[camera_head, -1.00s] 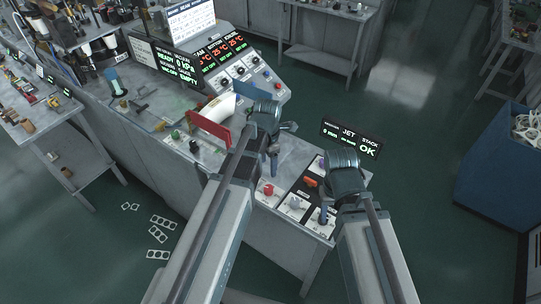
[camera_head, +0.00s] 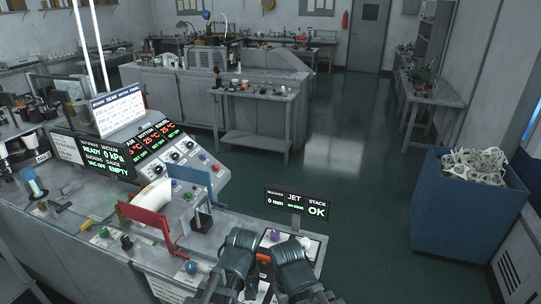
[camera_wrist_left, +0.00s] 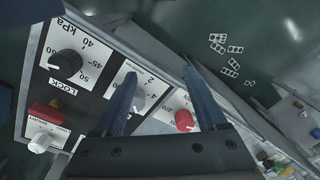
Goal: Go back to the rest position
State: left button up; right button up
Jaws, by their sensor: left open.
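My left gripper (camera_wrist_left: 160,76) shows in the left wrist view with its two blue fingers apart and nothing between them. It is above a control panel (camera_wrist_left: 88,76) with a black knob (camera_wrist_left: 66,63), a red knob (camera_wrist_left: 184,120) and white knobs. In the head view my left wrist (camera_head: 238,254) and my right wrist (camera_head: 288,264) are side by side at the bottom centre, over the near end of the bench. The fingers of both grippers are not clear there, so I cannot tell the right gripper's jaws.
A red plate (camera_head: 146,221) and a blue plate (camera_head: 190,178) stand on the bench left of my wrists, near a white curved part (camera_head: 152,193). The stack display (camera_head: 297,205) stands just beyond my wrists. A blue bin (camera_head: 455,208) is at right. The floor between is clear.

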notch_tip(320, 180, down, 3)
jog(key=shift+f+b, duration=0.2)
jog(key=shift+b, duration=0.95)
pick_arm(q)
jog(key=shift+s+d+f+m, duration=0.35)
jog(key=shift+s+f+m, duration=0.3)
jog(key=shift+m, duration=0.7)
jog(key=shift+s+d+f+m, duration=0.3)
jog(key=shift+s+f+m, duration=0.3)
jog(key=shift+m, duration=0.8)
jog(key=shift+s+d+f+m, duration=0.35)
jog(key=shift+s+f+m, duration=0.3)
jog(key=shift+m, duration=0.7)
pick_arm(e)
jog(key=shift+f, duration=0.2)
